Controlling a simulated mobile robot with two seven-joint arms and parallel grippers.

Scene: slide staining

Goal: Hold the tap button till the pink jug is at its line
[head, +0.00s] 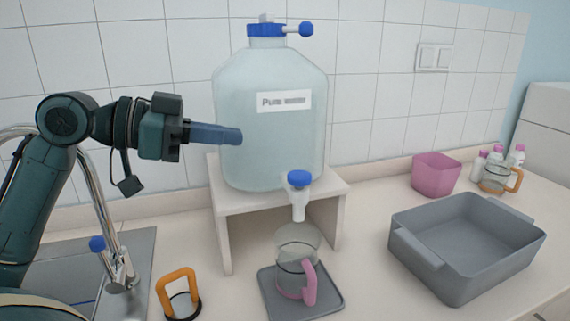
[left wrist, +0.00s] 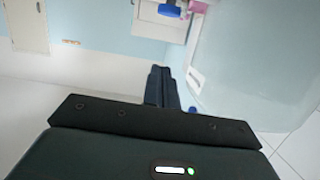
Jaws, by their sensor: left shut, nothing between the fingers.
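The jug with the pink handle (head: 310,284) stands upright on a small grey mat (head: 333,301), under the white spout (head: 299,207) of the tap. A dark line rings the clear jug; I cannot tell the water level in it. The blue tap button (head: 299,178) is on top of the tap, low on the front of the large water bottle (head: 270,145). My left gripper (head: 240,136) is shut and empty, in front of the bottle, above and left of the button and apart from it. Its shut fingers also show in the left wrist view (left wrist: 161,76). My right gripper is not in view.
The bottle stands on a beige stand (head: 223,225). A grey basin (head: 470,275), a pink tub (head: 436,174) and several small bottles are to the right.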

